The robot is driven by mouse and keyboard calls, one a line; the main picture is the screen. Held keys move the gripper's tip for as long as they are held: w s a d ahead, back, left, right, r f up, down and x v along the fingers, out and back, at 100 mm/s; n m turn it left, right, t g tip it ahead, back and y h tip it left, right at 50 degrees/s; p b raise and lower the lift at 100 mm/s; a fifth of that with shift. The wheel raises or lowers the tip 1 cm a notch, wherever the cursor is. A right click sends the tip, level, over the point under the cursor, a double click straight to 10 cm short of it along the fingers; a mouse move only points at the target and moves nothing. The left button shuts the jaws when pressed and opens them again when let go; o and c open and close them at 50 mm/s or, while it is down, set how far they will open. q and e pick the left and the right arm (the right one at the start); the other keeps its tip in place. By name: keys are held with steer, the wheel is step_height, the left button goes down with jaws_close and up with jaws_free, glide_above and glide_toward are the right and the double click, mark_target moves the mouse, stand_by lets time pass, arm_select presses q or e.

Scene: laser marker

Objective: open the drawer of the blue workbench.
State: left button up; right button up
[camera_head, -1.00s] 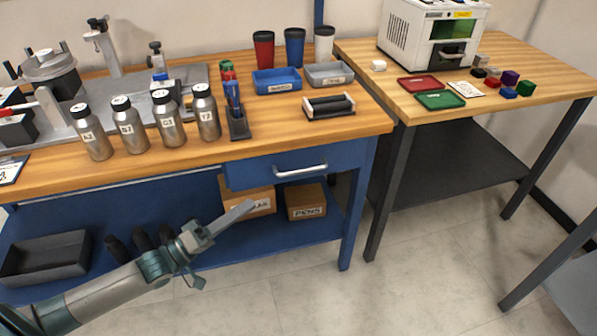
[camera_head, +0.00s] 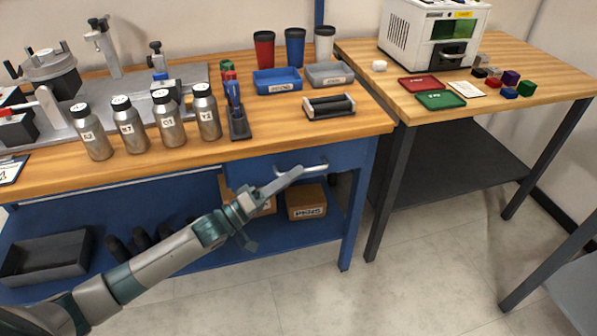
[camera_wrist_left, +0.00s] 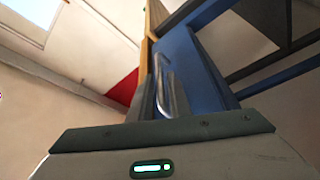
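The blue workbench (camera_head: 130,192) has a wooden top and one blue drawer (camera_head: 262,167) under its right part. The drawer front looks flush with the bench, so the drawer appears shut. Its silver bar handle (camera_head: 317,168) is partly covered by my left gripper (camera_head: 290,176), whose tip is at the left part of the handle. In the left wrist view the handle (camera_wrist_left: 168,88) lies just ahead of the gripper, close to the blue drawer front (camera_wrist_left: 200,75). Whether the fingers touch the handle or are closed is unclear. My right gripper is not in view.
Cardboard boxes (camera_head: 306,203) and a dark tray (camera_head: 45,258) are on the lower shelf. The floor (camera_head: 290,290) in front of the right part is clear.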

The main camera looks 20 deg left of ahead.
arm_select(q)
steer(key=shift+x, duration=1.2)
jaws_close()
steer(key=shift+s+d, duration=0.1)
steer(key=shift+s, duration=0.05)
